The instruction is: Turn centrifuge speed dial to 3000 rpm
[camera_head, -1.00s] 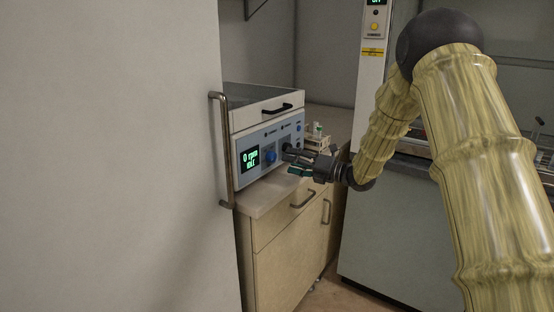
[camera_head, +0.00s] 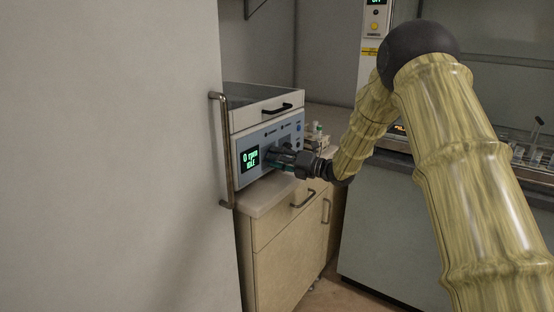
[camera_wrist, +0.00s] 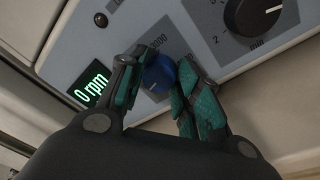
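The centrifuge (camera_head: 268,128) stands on a low cabinet, its blue-grey front panel facing me. Its display (camera_head: 249,159) reads "0 rpm" and "IDLE"; in the wrist view the display (camera_wrist: 91,84) reads "0 rpm". The blue speed dial (camera_wrist: 159,75) shows in the wrist view between the two green-padded fingers of my gripper (camera_wrist: 160,92). The fingers are apart, one on each side of the dial; I cannot tell if they touch it. In the head view my gripper (camera_head: 282,157) is at the panel and hides the dial. A "3000" mark is printed near the dial.
A black timer dial (camera_wrist: 252,14) marked "min" sits right of the blue dial. A tall pale panel with a metal handle (camera_head: 225,150) stands close on the left. A small rack (camera_head: 318,139) is on the counter to the right.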

